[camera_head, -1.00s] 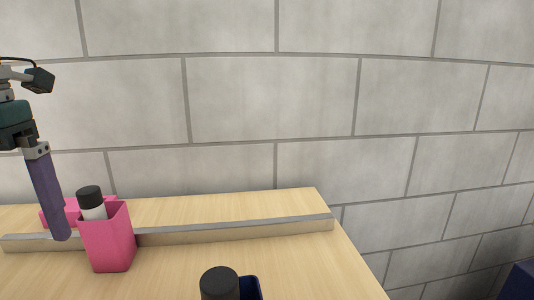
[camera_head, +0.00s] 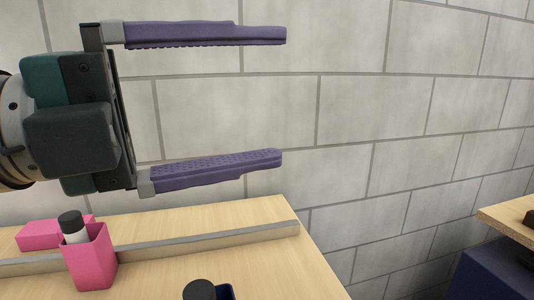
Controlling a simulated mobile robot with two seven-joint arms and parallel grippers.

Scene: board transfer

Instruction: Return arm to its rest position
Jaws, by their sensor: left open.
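My left gripper (camera_head: 283,97) is open and empty, with its two purple fingers wide apart and pointing right. It is raised above the wooden table (camera_head: 270,262), in front of the wall. A pink cup (camera_head: 92,264) stands at the table's left with a white, black-capped bottle (camera_head: 75,232) in it. The gripper is above and to the right of the cup, apart from it. My right gripper is not in view.
A grey-topped strip (camera_head: 208,240) crosses the table, with a pink block (camera_head: 45,234) behind it. A dark blue holder with a black cap (camera_head: 200,289) is at the bottom edge. Another wooden surface (camera_head: 508,224) is at the right, above a blue body (camera_head: 488,277).

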